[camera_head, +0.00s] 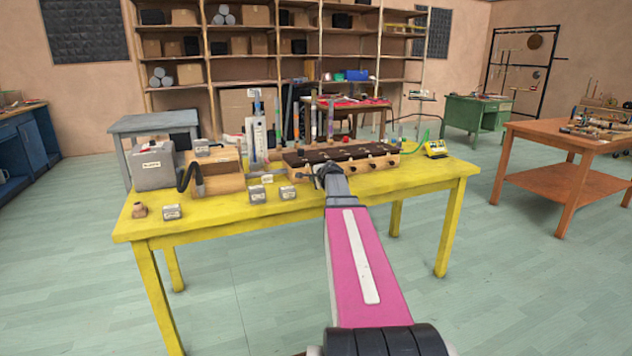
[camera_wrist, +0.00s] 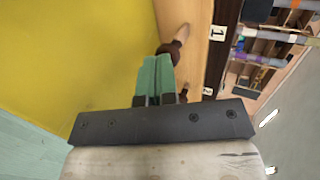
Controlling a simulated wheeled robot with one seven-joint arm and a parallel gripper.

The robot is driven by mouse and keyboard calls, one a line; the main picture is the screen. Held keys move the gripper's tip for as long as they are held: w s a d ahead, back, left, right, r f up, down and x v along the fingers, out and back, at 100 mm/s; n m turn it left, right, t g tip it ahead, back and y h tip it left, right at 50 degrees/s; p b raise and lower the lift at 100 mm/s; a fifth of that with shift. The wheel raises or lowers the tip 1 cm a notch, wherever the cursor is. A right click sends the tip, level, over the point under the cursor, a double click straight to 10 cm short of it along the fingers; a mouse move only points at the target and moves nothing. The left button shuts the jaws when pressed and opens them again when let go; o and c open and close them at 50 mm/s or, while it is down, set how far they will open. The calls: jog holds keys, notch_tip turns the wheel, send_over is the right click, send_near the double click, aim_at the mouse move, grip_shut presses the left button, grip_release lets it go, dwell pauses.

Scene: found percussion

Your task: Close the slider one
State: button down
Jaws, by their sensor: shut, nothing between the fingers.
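The slider box (camera_head: 340,153) is a long wooden box with a dark top, lying on the yellow table. Several dark knobs line its front face. A second dark knob (camera_wrist: 180,92) sits near another label. My gripper (camera_wrist: 157,62) is shut and empty, its green fingertips right by slider one's dark collar; I cannot tell whether they touch. In the head view my gripper (camera_head: 324,172) hides the box's front left.
The table's front right is bare. An orange table (camera_head: 545,178) stands at right.

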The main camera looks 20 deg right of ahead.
jog(key=shift+w, duration=1.45)
jog(key=shift+s, duration=0.1)
jog(key=shift+s, duration=0.3)
jog(key=s, duration=0.4)
jog(key=shift+f, duration=0.1)
jog(key=a+v, duration=0.1)
jog(key=v, duration=0.9)
jog(key=s+a+f+n+g+y, duration=0.1)
jog(key=s+a+f+n+g, duration=0.3)
jog(key=a+f, duration=0.5)
jog(key=s+a+f+n+g+h, duration=0.1)
jog(key=s+a+f+n+g, duration=0.3)
jog(key=s+f, duration=0.5)
jog(key=s+a+f+n+g+h, duration=0.1)
jog(key=s+a+f+n+g, duration=0.3)
jog(key=s+a+f+n, duration=0.5)
jog(key=s+f, duration=0.1)
jog(key=s, duration=0.1)
jog(key=shift+s+a+f, duration=0.25)
jog(key=shift+s, duration=0.15)
